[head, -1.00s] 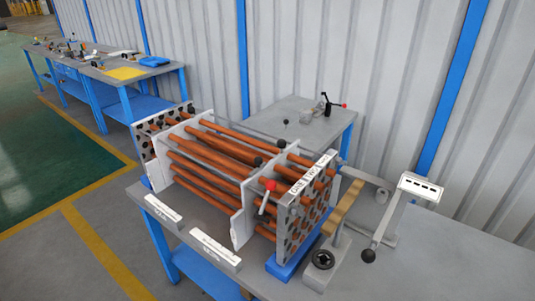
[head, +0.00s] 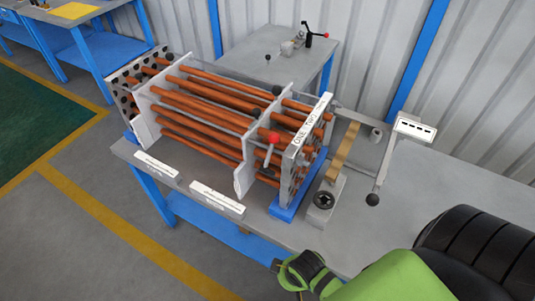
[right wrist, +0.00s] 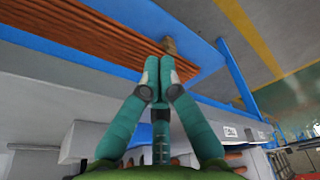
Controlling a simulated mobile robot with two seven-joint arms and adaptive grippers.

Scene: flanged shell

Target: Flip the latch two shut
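The shell (head: 225,115) is a bundle of copper-brown tubes between pale plates on a grey bench. Its right end plate (head: 308,140) carries a strip reading "ONE TWO" (head: 311,125). A lever with a red ball (head: 273,137) stands at the near edge by that plate; a black ball (head: 276,90) shows farther back. I cannot tell for sure which part is latch two. My right arm (head: 390,278) enters at the lower right, apart from the shell. In the right wrist view, my right gripper (right wrist: 158,78) has its teal fingertips together with nothing visible between them. My left gripper is out of view.
Right of the shell stand a tan bar (head: 343,150), a block with a dark socket (head: 324,199) and a post with a slotted white panel (head: 415,128). Two white label plates (head: 217,197) lie along the front edge. A second table (head: 250,55) stands behind.

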